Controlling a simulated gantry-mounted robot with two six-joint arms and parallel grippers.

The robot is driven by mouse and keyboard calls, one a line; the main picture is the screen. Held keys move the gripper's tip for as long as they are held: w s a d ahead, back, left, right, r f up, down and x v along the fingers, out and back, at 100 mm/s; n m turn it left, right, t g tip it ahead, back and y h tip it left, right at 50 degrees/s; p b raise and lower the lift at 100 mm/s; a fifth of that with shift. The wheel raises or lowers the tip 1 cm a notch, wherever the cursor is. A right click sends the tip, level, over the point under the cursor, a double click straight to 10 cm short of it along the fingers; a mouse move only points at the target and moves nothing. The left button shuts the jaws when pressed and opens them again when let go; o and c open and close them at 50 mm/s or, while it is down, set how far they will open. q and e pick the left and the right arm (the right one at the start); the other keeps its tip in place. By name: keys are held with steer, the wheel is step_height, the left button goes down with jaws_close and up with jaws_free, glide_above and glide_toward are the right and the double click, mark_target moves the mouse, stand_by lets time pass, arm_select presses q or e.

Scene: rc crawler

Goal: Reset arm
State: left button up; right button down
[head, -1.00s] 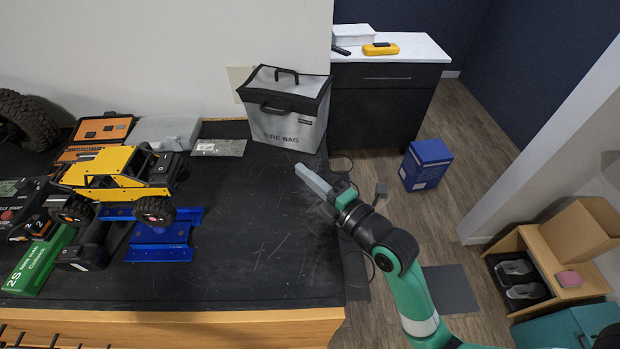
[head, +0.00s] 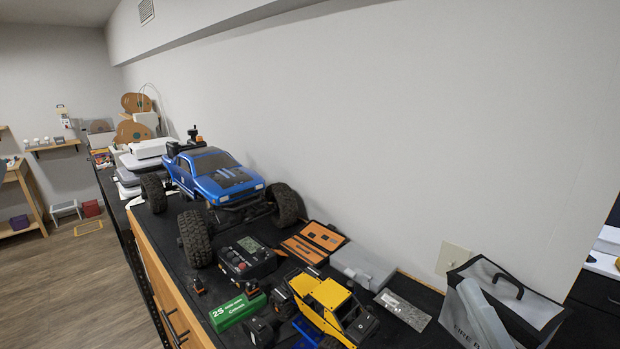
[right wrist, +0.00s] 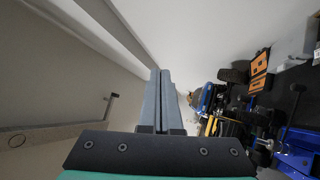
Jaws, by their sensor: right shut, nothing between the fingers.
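My right gripper (head: 470,290) shows at the lower right of the head view as pale grey fingers in front of the grey fire bag (head: 535,312). In the right wrist view its fingers (right wrist: 160,74) lie flat together, with nothing between them. I cannot tell how far the fingers are from the bag. My right arm behind the fingers is out of the head view. My left gripper is not in view.
A yellow crawler (head: 330,305), a blue truck (head: 220,177), a charger (head: 246,260), a green battery (head: 237,312), an orange tool case (head: 313,243) and a grey box (head: 362,265) crowd the bench. A wall runs behind. Open floor (head: 70,285) lies left.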

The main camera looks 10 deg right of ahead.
steer(key=s+a+r+m+t+p, duration=0.1)
steer(key=s+r+m, duration=0.1)
steer(key=r+m, duration=0.3)
steer(key=s+a+r+m+t+y+p, duration=0.1)
steer(key=s+a+r+m+t, duration=0.1)
steer(key=r+m, duration=0.4)
steer(key=s+a+r+m+t+p, duration=0.1)
steer(key=r+m, duration=0.5)
steer(key=r, duration=0.6)
steer(key=shift+s+a+r+t+y, duration=0.35)
steer(key=shift+s+a+t, duration=0.1)
steer(key=shift+s, duration=0.8)
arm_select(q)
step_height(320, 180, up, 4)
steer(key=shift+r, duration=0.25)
arm_select(e)
steer(key=c, duration=1.2)
jaws_free()
